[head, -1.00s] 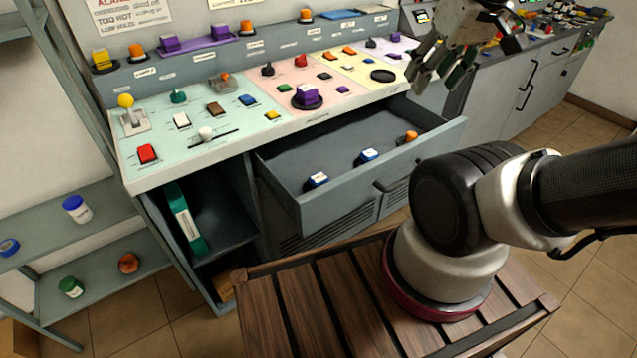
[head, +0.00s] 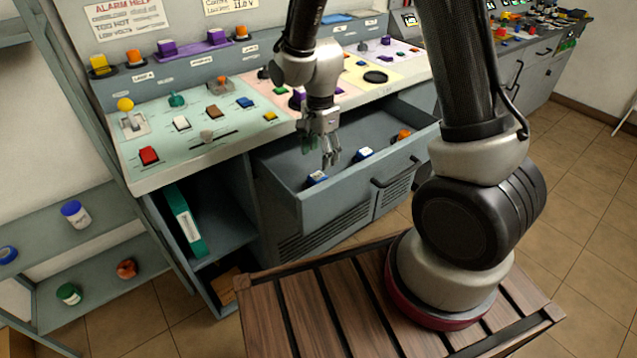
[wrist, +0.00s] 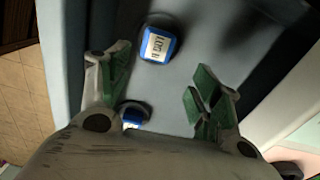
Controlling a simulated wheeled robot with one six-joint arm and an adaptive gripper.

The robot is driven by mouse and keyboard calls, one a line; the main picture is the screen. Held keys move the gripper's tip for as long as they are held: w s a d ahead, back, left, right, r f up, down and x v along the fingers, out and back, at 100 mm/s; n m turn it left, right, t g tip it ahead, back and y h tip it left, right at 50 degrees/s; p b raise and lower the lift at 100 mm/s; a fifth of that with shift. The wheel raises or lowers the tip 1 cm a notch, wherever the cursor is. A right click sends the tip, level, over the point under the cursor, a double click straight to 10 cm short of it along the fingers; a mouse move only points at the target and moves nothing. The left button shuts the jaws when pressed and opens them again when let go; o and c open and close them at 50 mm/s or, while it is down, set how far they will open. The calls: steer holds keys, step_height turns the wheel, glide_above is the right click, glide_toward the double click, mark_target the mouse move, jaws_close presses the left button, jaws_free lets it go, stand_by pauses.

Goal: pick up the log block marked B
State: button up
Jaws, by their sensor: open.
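A blue block with a white label (wrist: 157,46) sits in the open drawer, ahead of my fingertips in the wrist view. Its label appears to read LOG B. It seems to be the left blue block (head: 317,178) in the head view. A second blue block (wrist: 132,116), partly hidden by my gripper, lies nearer the palm in the wrist view; it seems to be the right blue block (head: 364,154) in the head view, its label unreadable. My gripper (head: 331,163) points down over the drawer, open and empty. Its green-padded fingers (wrist: 160,82) are spread apart, not visibly touching either block.
The drawer (head: 345,196) stands open, its front wall and handle close to the blocks. An orange item (head: 402,134) lies at its right end. The console top (head: 190,143) with switches overhangs behind. A slatted wooden top (head: 320,300) is in front.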

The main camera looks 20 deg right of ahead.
mark_target(321, 174)
steer(key=f, duration=0.5)
steer(key=s+f, duration=0.1)
steer(key=f, duration=0.1)
steer(key=shift+f, duration=0.4)
steer(key=c, duration=1.1)
